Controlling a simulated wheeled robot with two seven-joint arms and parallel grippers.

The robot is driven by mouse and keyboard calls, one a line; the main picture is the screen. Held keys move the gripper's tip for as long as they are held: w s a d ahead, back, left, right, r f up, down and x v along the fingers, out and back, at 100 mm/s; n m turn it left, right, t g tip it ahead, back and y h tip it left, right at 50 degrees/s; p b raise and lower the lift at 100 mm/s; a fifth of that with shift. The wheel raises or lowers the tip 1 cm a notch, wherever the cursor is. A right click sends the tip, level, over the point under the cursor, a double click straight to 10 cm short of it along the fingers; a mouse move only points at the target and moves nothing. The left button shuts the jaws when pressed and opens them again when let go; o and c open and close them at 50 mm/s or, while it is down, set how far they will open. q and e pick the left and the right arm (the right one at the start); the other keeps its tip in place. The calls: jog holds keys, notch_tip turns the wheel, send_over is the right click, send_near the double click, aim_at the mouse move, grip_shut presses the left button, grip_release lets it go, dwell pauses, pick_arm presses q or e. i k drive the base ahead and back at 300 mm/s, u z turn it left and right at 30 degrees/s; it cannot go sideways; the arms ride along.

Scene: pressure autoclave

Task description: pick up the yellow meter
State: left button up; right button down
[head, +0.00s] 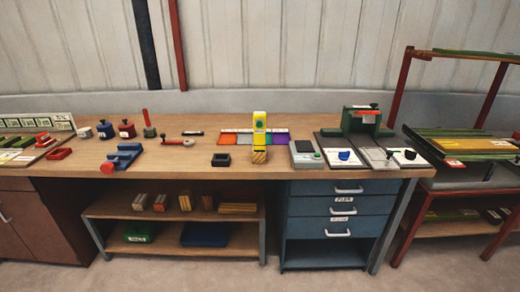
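Neither of my grippers is in view, and nothing is touching the meter.
A strip of coloured squares (228,138) lies behind the meter. A small black tray (221,160) is to its left, and a grey scale-like device (305,153) to its right. A green press (365,122) stands further right. Blue drawers (337,205) sit under the bench.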

aim_at(259, 134)
jog(key=u, duration=0.15)
jog(key=k, duration=0.15)
jog(key=z, duration=1.2)
jog(key=i, duration=0.7)
jog(key=z, duration=0.55)
jog(key=i, duration=0.9)
jog(key=u, duration=0.9)
jog(key=i, duration=0.65)
jog(key=u, duration=0.65)
